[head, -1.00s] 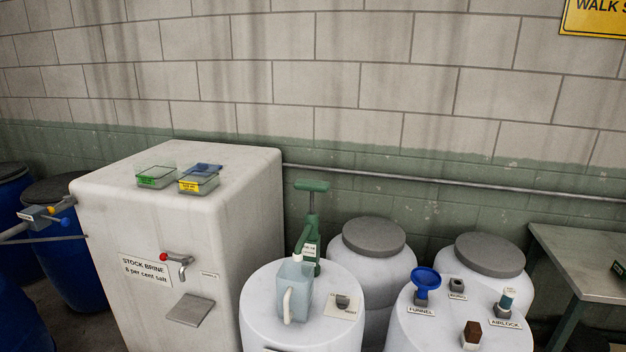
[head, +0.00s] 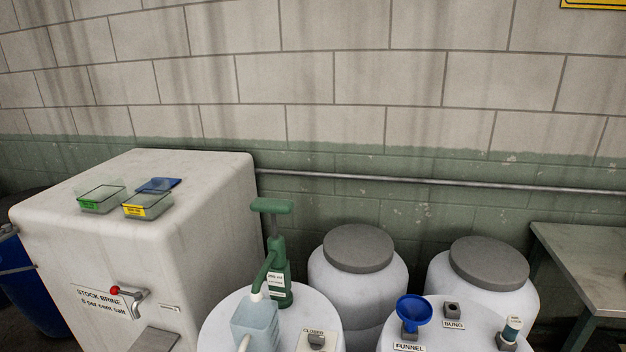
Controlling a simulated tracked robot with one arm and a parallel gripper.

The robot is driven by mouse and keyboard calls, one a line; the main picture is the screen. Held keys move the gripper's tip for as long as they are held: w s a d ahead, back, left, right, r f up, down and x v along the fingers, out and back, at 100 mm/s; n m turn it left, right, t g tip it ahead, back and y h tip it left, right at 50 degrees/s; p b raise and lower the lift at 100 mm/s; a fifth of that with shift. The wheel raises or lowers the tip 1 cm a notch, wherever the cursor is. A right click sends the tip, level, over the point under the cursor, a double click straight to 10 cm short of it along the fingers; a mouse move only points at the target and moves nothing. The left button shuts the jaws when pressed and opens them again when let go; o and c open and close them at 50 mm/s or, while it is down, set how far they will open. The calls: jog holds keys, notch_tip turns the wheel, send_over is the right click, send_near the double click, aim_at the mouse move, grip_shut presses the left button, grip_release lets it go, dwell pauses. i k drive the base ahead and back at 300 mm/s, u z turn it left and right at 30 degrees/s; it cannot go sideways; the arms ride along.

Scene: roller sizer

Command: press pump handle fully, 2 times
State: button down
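The green pump (head: 278,268) stands upright on a white drum (head: 218,312) in the lower middle of the head view. The pump's spout points down to the left, over a pale blue jug (head: 255,322) that stands on the same drum. The jug's lower part is cut off by the picture's bottom edge. My gripper is not in view, and nothing touches the handle.
A white brine tank (head: 140,225) with a red-topped tap stands left, bearing two clear trays. A second drum at right carries a blue funnel (head: 414,310) and a bung (head: 452,312). Grey-lidded drums (head: 358,250) stand behind. A metal table (head: 590,255) is at far right.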

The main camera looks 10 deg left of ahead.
aim_at(273, 206)
jog(key=u, duration=0.15)
jog(key=i, duration=1.35)
jog(key=u, duration=0.8)
